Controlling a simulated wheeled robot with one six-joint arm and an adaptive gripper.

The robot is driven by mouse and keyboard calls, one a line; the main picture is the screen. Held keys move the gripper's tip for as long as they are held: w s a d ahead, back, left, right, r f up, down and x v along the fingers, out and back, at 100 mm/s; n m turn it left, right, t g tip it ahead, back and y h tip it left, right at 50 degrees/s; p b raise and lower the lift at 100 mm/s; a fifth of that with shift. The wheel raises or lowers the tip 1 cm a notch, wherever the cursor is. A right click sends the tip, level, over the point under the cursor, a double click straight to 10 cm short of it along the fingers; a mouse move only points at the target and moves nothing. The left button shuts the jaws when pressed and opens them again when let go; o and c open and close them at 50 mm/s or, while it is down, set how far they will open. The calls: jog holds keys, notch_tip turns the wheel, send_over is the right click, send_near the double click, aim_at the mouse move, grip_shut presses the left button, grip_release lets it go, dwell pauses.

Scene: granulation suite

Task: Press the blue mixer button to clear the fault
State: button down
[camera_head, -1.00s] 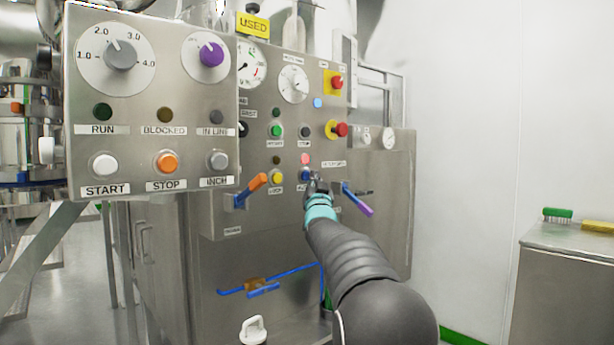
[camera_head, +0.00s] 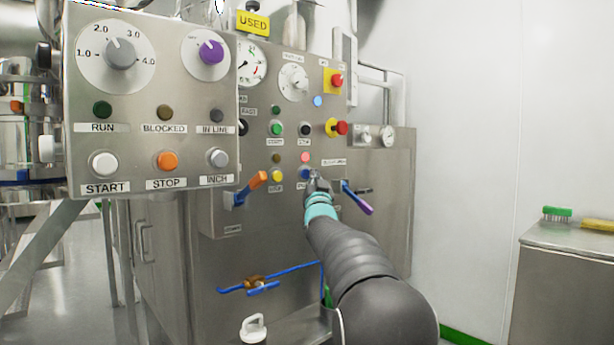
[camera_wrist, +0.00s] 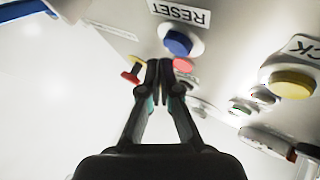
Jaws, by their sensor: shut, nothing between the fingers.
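The blue button (camera_head: 305,174) sits low on the steel mixer panel (camera_head: 330,235), partly hidden by my gripper in the head view. In the wrist view the blue button (camera_wrist: 178,43) shows fully, in a pale ring beside a RESET label (camera_wrist: 180,12) that appears upside down. My gripper (camera_head: 316,182) is shut and empty in front of the panel, just right of the button in the head view. In the wrist view the closed fingertips (camera_wrist: 159,66) lie a little below and left of the button in the picture. Whether they touch the panel I cannot tell.
A yellow button (camera_head: 277,175) and an orange-handled lever (camera_head: 252,187) are left of my gripper. A purple-tipped blue lever (camera_head: 357,198) is close on its right. A pink-red light (camera_head: 305,157) sits above. A nearer control box (camera_head: 150,110) stands at left.

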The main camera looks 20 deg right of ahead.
jog(key=shift+w, duration=0.2)
jog(key=shift+w+a, duration=0.15)
jog(key=shift+w, duration=0.05)
jog(key=shift+w+a, duration=0.15)
jog(key=shift+w, duration=0.25)
dwell(1.0)
dwell(0.4)
jog(key=shift+s+d+b, duration=0.3)
jog(key=shift+s+b, duration=0.5)
